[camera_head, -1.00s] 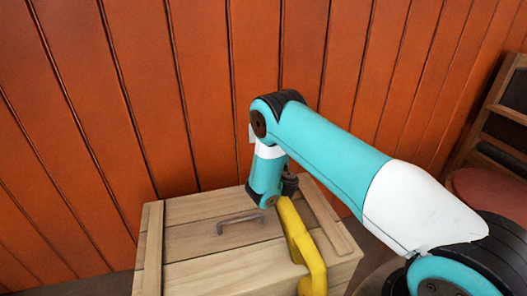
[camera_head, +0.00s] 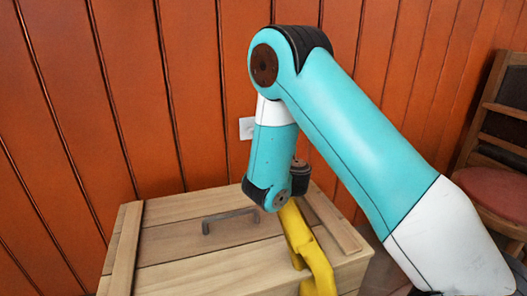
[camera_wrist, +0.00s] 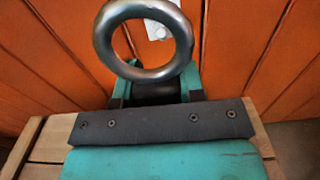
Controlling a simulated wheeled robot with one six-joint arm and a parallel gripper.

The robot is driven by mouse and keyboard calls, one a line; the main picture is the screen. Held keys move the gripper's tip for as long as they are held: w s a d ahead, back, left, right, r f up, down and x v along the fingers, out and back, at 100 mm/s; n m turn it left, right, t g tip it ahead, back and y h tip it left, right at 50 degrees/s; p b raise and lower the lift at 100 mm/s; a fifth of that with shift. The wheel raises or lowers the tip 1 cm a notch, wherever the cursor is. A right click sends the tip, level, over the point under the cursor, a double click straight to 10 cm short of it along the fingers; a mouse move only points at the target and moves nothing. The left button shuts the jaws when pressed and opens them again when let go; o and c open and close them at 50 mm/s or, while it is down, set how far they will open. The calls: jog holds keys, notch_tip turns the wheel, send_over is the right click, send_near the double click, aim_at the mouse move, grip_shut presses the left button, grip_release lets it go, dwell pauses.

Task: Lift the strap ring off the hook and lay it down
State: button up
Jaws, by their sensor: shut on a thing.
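A thick grey metal ring (camera_wrist: 178,62), which I take to be the strap ring, stands upright at the top middle of the wrist view. My gripper (camera_wrist: 157,82) is shut on its lower rim, and the teal fingers show on either side. The ring's open hole faces the camera, with the orange wall behind it. In the head view the ring and fingertips are hidden by my arm. I cannot make out a hook or any strap in either view, nor whether the ring touches anything besides my fingers.
A wooden crate (camera_head: 155,232) with a dark handle (camera_head: 229,216) stands below my wrist. A yellow bar (camera_head: 309,259) crosses its right side; I cannot tell what it is. A small white plate (camera_head: 246,128) is on the orange plank wall (camera_head: 160,90). A chair (camera_head: 490,180) stands at the right.

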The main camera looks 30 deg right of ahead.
jog(key=shift+s, duration=0.1)
dwell(0.3)
jog(key=shift+f+b, duration=2.9)
jog(key=shift+b, duration=0.05)
jog(key=shift+a, duration=0.1)
